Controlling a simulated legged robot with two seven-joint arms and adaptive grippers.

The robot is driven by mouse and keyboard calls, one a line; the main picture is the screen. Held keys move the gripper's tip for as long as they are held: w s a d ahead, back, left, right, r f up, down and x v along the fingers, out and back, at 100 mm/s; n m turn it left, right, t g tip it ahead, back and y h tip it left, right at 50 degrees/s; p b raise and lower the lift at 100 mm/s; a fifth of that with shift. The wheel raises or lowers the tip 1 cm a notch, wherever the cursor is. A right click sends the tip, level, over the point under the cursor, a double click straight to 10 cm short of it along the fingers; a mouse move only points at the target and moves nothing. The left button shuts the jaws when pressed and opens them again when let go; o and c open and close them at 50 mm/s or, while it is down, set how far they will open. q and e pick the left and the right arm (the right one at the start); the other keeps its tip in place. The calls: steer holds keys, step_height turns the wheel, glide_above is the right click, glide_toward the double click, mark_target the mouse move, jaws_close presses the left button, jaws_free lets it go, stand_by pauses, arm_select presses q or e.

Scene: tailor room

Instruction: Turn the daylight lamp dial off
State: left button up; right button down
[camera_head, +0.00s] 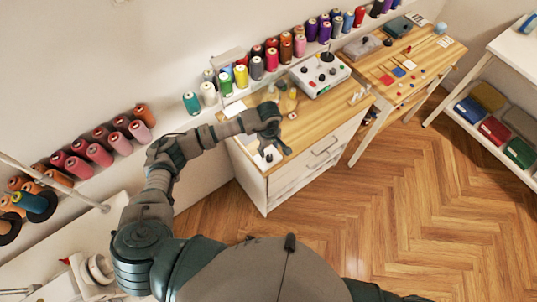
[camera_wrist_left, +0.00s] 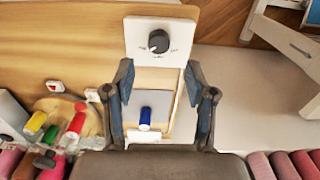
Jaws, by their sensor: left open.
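The dial is a black round knob (camera_wrist_left: 158,41) with a pale pointer line, on a white square plate (camera_wrist_left: 137,28) with small markings. It lies ahead of my left gripper (camera_wrist_left: 162,97) in the left wrist view. The gripper is open, its two fingers apart and not touching the knob. In the head view, my left gripper (camera_head: 274,143) hangs over the front left corner of the wooden cabinet top. The white plate (camera_head: 267,158) shows beside it there, with a small dark knob partly hidden. My right gripper is not in view.
A blue-capped item (camera_wrist_left: 146,117) on a grey square lies between the fingers in the wrist view. Thread spools (camera_head: 242,77) line the wall behind. A white control box (camera_head: 320,76) stands farther back on the cabinet (camera_head: 330,118). The floor (camera_head: 400,200) at right is clear.

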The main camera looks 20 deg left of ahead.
mark_target(270, 157)
arm_select(q)
steer(key=f, duration=0.3)
steer(key=d+f, duration=0.1)
steer(key=f, duration=0.1)
steer(key=shift+f, duration=0.3)
steer(key=shift+a+f, duration=0.15)
steer(key=shift+f, duration=0.25)
steer(key=shift+a, duration=0.3)
steer(key=c, duration=0.9)
steer(key=shift+d, duration=0.25)
jaws_close()
